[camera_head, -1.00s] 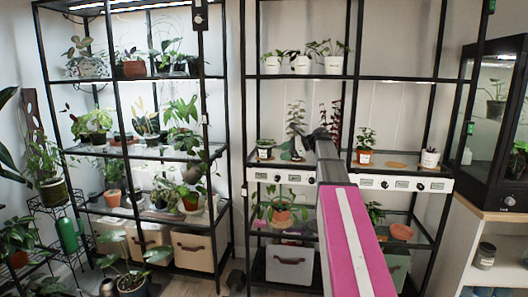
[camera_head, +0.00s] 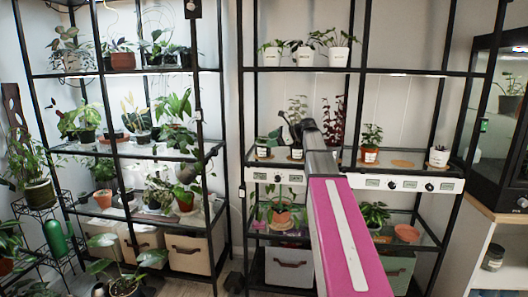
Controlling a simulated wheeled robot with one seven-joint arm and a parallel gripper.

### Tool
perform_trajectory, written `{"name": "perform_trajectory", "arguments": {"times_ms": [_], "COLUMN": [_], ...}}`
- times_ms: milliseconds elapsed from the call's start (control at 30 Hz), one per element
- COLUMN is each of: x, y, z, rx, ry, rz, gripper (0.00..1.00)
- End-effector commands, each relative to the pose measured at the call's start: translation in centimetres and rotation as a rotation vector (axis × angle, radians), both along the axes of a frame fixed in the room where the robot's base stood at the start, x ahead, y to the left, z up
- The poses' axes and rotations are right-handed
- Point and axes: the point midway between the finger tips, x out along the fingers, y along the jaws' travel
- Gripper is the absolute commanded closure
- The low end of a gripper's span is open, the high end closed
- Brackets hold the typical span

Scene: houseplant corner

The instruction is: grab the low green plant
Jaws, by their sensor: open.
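A low green plant (camera_head: 264,142) in a small labelled pot stands on the left of the right rack's middle shelf. Another low, bushy green plant (camera_head: 374,211) stands on the shelf below, right of my arm; I cannot tell which one is meant. My gripper (camera_head: 298,131), small and dark at the far end of my pink arm, is seen from behind at middle-shelf height. It is right of the first plant and above and left of the second. It shows nothing held; its fingertips are hard to make out, and the arm hides part of the shelf.
A taller plant (camera_head: 297,112) and a reddish plant (camera_head: 332,120) stand close around my gripper. A potted plant (camera_head: 371,141) and a white pot (camera_head: 438,157) stand farther right. Black rack posts (camera_head: 360,85) flank the arm. A terracotta saucer (camera_head: 407,233) lies lower right.

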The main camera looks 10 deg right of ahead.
Motion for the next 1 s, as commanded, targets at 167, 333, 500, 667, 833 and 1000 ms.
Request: {"name": "perform_trajectory", "arguments": {"times_ms": [167,333,500,667,833,1000], "x": [0.8,2.1,2.6,2.7,2.6,2.6], "y": [0.9,2.6,4.0,4.1,4.1,4.0], "z": [-0.5,-1.5,-2.1,-2.1,-2.1,-2.2], "rx": [0.0,0.0,0.0,0.0,0.0,-0.003], "ry": [0.001,0.001,0.0,0.0,0.0,0.001], "rz": [0.002,0.002,0.0,-0.001,0.0,0.0], "gripper": [0.35,0.35,0.35,0.35,0.74,0.96]}}
